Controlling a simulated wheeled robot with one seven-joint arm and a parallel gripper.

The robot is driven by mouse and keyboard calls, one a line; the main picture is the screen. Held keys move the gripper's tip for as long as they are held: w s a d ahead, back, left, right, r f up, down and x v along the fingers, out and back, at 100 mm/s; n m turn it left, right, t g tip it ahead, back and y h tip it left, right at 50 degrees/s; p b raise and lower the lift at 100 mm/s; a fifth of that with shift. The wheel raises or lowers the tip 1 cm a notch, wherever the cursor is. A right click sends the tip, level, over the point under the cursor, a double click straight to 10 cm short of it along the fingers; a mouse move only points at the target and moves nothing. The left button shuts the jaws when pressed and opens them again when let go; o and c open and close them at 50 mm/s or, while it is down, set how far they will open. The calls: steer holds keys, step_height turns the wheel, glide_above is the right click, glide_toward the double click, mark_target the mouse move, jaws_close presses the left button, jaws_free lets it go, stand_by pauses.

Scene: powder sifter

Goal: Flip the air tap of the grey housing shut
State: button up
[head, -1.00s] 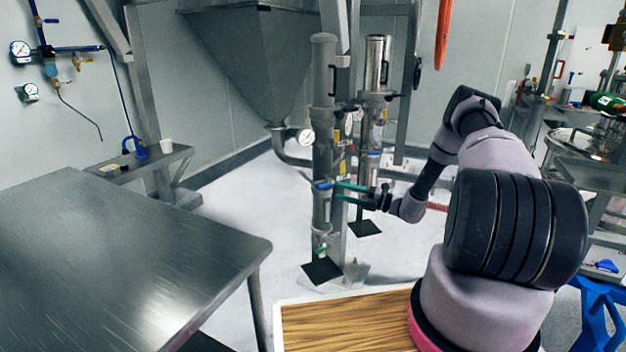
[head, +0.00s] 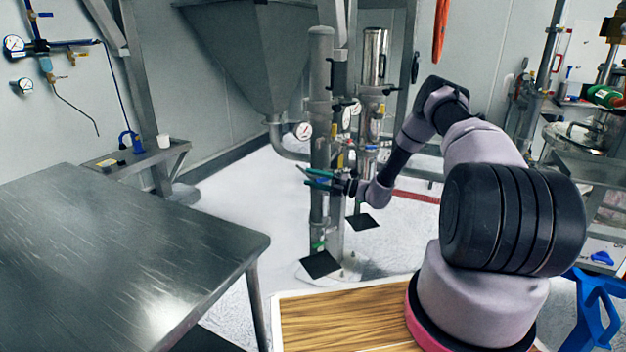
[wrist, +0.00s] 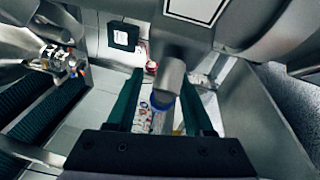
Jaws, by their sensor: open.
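The grey housing (head: 320,125) is the nearer upright column in the head view, left of a shinier column. My gripper (head: 304,174) reaches it from the right with two green fingers at mid-height, one above the other. In the wrist view my gripper (wrist: 160,76) is open, with a finger on each side of a grey rounded part (wrist: 169,82). That part has a blue end (wrist: 163,103), which may be the air tap; I cannot tell its position. It lies between the fingers, and contact cannot be made out. In the head view the fingers cover this spot.
A steel table (head: 120,255) fills the left foreground. A pressure gauge (head: 303,131) sits beside the housing.

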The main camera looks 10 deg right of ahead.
jaws_close()
stand_by(1.3)
